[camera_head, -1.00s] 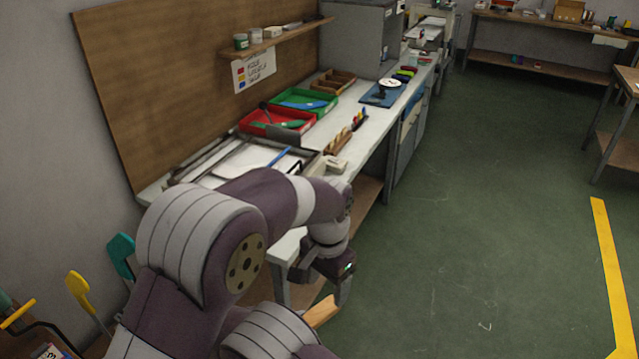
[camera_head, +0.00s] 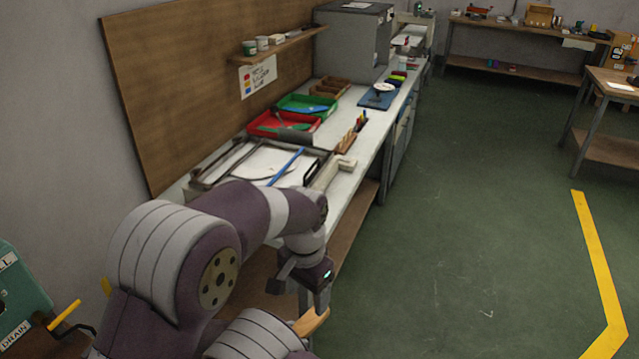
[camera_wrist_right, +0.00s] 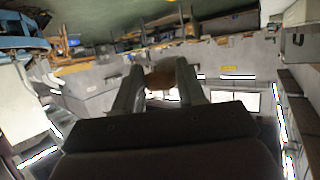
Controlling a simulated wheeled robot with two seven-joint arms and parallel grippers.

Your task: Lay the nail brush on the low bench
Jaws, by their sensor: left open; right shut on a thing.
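A wooden-coloured piece, likely the nail brush (camera_head: 314,321), shows low in the head view, just below my left gripper (camera_head: 300,298). The left gripper is open, points down and holds nothing that I can see. In the right wrist view my right gripper (camera_wrist_right: 160,72) is shut on the brown brush (camera_wrist_right: 158,79), which sits between its fingertips. In the head view the right gripper's fingers are hidden. A long workbench (camera_head: 356,178) runs along the wall. I cannot tell which surface is the low bench.
The workbench carries a red tray (camera_head: 266,130), a green tray (camera_head: 294,101), a blue mat (camera_head: 371,101) and a framed white sheet (camera_head: 258,165). A teal box (camera_head: 22,290) stands at lower left.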

